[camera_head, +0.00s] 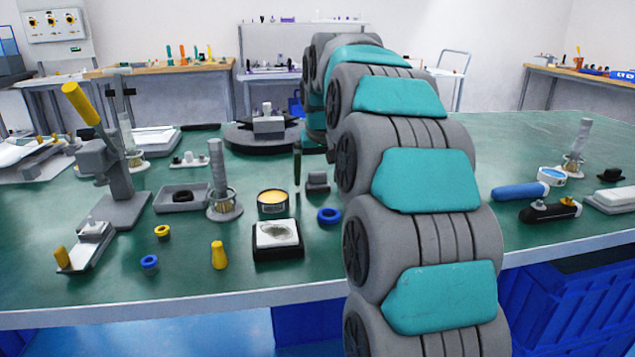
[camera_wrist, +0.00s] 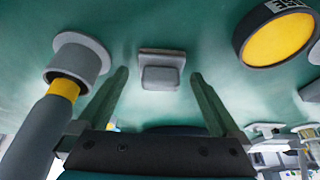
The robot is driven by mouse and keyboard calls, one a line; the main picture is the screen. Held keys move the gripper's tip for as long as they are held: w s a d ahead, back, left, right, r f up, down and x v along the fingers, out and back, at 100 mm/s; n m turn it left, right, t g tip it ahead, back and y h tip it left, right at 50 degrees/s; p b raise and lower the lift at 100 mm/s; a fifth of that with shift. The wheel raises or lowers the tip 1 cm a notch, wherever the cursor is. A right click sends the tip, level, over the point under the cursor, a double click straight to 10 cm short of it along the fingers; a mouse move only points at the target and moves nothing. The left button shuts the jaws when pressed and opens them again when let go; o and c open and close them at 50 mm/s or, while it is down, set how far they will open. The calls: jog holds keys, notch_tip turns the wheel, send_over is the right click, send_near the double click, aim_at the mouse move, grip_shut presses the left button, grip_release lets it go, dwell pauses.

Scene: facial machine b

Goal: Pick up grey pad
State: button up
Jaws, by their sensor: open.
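The grey pad (camera_head: 317,181) is a small blocky grey piece on the green table, just left of my arm in the head view. In the wrist view the grey pad (camera_wrist: 162,75) shows whole, a raised block on a wider base, between my two fingertips in the picture. My gripper (camera_wrist: 158,75) is open and empty, with its fingers spread on either side of the pad. In the head view one dark finger hangs beside the pad; the other is hidden by my arm. I cannot tell whether the fingers touch the table.
A round tin with yellow content (camera_head: 272,198) stands close to the pad; the tin also shows in the wrist view (camera_wrist: 277,38). A blue ring (camera_head: 329,215) and a black tray (camera_head: 278,251) lie nearer the front. A grey stand with a rod (camera_wrist: 80,58) is left in the wrist view.

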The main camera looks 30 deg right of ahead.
aim_at(317, 172)
jog(key=c, duration=1.4)
jog(key=shift+r, duration=0.1)
jog(key=shift+r+b, duration=0.3)
jog(key=shift+r, duration=1.3)
jog(key=s+a, duration=0.1)
jog(key=s, duration=0.4)
jog(key=s+a+r+b, duration=0.1)
jog(key=s, duration=0.4)
jog(key=s+a+b, duration=0.1)
jog(key=s, duration=0.4)
jog(key=shift+s+r, duration=0.3)
jog(key=shift+s, duration=0.05)
